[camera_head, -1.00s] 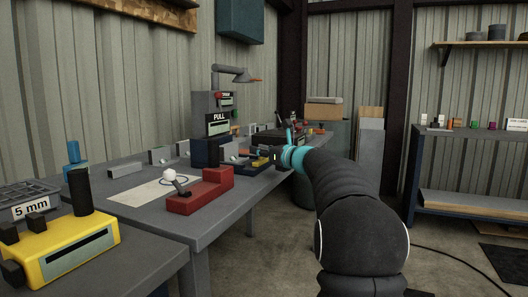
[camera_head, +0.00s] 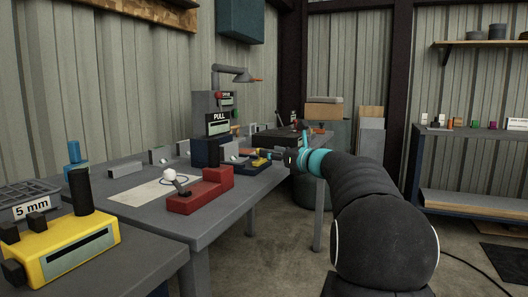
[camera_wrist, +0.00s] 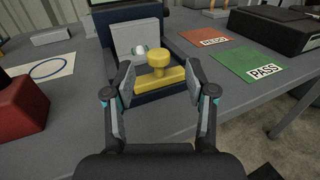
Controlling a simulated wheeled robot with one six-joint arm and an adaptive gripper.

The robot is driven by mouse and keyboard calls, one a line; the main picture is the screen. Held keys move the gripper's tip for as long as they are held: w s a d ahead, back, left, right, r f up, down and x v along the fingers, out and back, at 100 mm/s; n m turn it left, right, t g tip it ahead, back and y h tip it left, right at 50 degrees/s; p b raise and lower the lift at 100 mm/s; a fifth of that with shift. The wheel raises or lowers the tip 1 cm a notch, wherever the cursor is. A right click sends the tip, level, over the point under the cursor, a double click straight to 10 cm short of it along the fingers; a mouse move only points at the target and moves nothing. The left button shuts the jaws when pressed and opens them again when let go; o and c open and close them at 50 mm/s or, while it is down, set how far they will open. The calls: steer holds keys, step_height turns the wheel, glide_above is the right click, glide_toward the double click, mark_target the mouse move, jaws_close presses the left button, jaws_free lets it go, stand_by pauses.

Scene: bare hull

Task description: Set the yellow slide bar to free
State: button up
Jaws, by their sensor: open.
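The yellow slide bar (camera_wrist: 163,82), with a round knob on top, lies on a dark blue base in the wrist view. In the head view a small yellow part of it (camera_head: 254,161) shows on the dark base near the table's far right edge. My gripper (camera_wrist: 158,75) is open, its fingers on either side of the knob in the wrist picture. Whether the fingers touch the bar I cannot tell. In the head view my gripper (camera_head: 285,157) is small and partly hidden by my wrist. No label for the free setting is readable.
Behind the bar stands a grey block (camera_wrist: 137,40) with a pale round piece. To the right lie an orange card (camera_wrist: 207,40) and a green PASS card (camera_wrist: 247,67). A red fixture (camera_wrist: 20,105) stands left. A black box (camera_wrist: 277,28) stands farther right.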

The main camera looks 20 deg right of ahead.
steer(key=v, duration=0.6)
steer(key=shift+s, duration=0.35)
steer(key=shift+d, duration=0.1)
